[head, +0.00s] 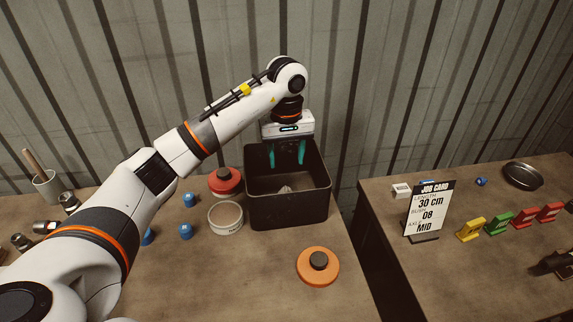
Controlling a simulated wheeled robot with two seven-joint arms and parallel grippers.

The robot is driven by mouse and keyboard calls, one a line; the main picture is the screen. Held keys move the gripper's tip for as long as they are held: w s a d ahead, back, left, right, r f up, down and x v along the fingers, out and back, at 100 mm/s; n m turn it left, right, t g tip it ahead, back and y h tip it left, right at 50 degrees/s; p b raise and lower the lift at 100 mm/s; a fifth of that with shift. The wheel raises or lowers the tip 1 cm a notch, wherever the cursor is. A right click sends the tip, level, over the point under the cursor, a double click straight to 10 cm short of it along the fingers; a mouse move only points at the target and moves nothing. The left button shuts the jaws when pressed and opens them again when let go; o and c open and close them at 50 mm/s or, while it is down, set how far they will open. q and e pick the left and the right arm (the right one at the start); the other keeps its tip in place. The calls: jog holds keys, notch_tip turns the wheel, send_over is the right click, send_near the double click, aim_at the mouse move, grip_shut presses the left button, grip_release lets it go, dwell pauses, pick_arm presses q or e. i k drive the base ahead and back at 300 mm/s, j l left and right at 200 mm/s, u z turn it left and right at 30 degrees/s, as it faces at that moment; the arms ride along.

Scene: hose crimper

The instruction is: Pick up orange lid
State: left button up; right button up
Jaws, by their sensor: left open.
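The orange lid (312,272) is a flat disc with a black knob on top. It lies on the brown table, in front of the dark bin (290,212) and a little to its right. My left gripper (287,160) points down over the bin, its two teal fingers apart with nothing seen between them. It is behind the orange lid and well apart from it. My right gripper is not in view.
A red-lidded jar (225,181) and an open white pot (226,218) stand left of the bin. Blue blocks (185,231) lie farther left. A gap separates the right table (387,200), which holds a job card (430,211) and coloured pieces. The table around the orange lid is clear.

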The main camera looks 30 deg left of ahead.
aim_at(317, 267)
jog(key=k+l, duration=1.2)
jog(key=l, duration=0.15)
